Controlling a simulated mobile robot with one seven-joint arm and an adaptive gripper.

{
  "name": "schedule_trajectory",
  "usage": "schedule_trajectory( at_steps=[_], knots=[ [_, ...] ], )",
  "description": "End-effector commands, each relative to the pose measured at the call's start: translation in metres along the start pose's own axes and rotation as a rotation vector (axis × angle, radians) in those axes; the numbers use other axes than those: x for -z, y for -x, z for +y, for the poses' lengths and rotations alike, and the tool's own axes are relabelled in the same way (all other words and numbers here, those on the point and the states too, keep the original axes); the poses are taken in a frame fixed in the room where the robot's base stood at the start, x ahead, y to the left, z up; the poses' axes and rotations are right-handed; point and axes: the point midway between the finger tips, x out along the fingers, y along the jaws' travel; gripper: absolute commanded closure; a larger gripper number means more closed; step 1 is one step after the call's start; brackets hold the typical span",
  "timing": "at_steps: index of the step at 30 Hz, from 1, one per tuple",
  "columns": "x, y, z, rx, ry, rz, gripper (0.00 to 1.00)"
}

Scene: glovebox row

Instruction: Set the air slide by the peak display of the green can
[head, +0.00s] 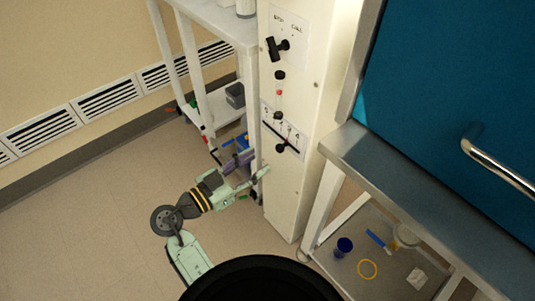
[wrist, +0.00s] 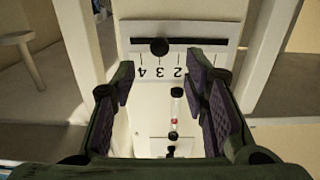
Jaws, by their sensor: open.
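The air slide's black knob (head: 281,147) sits on a dark slot low on the white column. In the wrist view the knob (wrist: 159,46) appears nearest the 3 on the inverted scale plate (wrist: 182,62), though the tilted view makes this inexact. My gripper (head: 257,175) is just left of and below the knob in the head view. In the wrist view my gripper (wrist: 168,88) is open and empty, with the knob beyond its fingertips, apart from them. I cannot make out a green can or its peak display.
Above the slide, the column carries a sight tube with a red bead (head: 279,92) and a black valve handle (head: 278,48). A white shelf rack (head: 226,22) stands close on the left. A steel bench edge (head: 375,165) and blue panel (head: 440,90) are on the right.

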Motion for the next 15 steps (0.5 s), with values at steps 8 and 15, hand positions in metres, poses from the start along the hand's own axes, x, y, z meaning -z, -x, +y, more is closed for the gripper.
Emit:
schedule_trajectory(
  at_steps=[8, 15],
  knots=[
    [0.0, 0.046, -0.001, 0.002, 0.002, 0.0, 0.59],
    [0.0, 0.055, 0.0, -0.001, 0.001, 0.0, 0.59]
  ],
)
